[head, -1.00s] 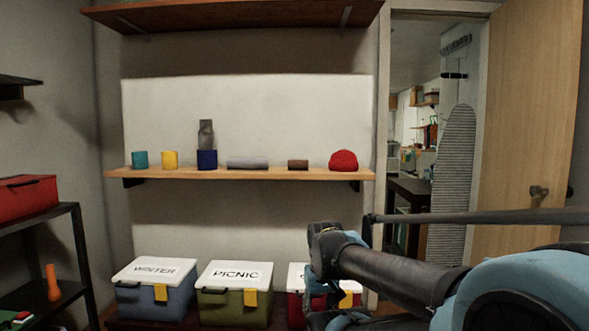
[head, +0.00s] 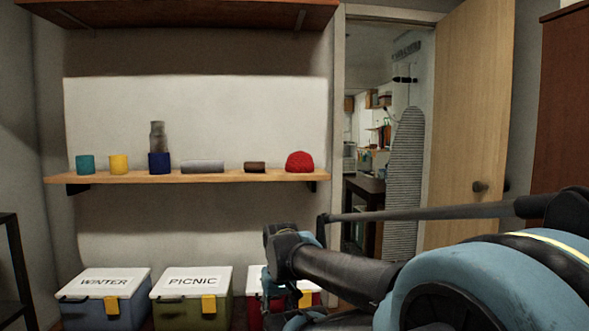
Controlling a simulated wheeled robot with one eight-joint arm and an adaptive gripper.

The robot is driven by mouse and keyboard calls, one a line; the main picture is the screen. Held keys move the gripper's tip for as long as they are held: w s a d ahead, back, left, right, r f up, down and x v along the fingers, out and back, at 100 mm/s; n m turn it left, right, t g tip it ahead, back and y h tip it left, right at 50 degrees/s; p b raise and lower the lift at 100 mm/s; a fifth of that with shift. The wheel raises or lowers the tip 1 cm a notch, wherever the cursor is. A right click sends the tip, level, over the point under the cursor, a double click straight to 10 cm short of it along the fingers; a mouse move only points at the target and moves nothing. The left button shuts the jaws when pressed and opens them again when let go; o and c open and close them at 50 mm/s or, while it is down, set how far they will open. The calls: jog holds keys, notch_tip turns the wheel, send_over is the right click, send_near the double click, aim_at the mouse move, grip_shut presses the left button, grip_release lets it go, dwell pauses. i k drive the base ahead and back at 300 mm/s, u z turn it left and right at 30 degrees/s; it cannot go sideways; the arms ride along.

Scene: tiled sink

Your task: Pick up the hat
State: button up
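A red rounded hat (head: 299,162) sits at the right end of the wooden wall shelf (head: 220,177) in the head view. My arm reaches in from the lower right, below and in front of the shelf, well apart from the hat. The fingertips of my gripper cannot be made out, so whether it is open or shut does not show.
On the shelf stand a teal cup (head: 85,164), a yellow cup (head: 119,165), a blue cup (head: 159,163) with a grey item, a grey roll (head: 203,167) and a brown item (head: 255,167). Lidded boxes (head: 192,283) stand below. A door (head: 471,130) stands open at right.

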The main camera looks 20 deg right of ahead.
aim_at(299, 161)
jog(key=z, duration=0.85)
jog(key=i, duration=0.35)
jog(key=z, duration=0.6)
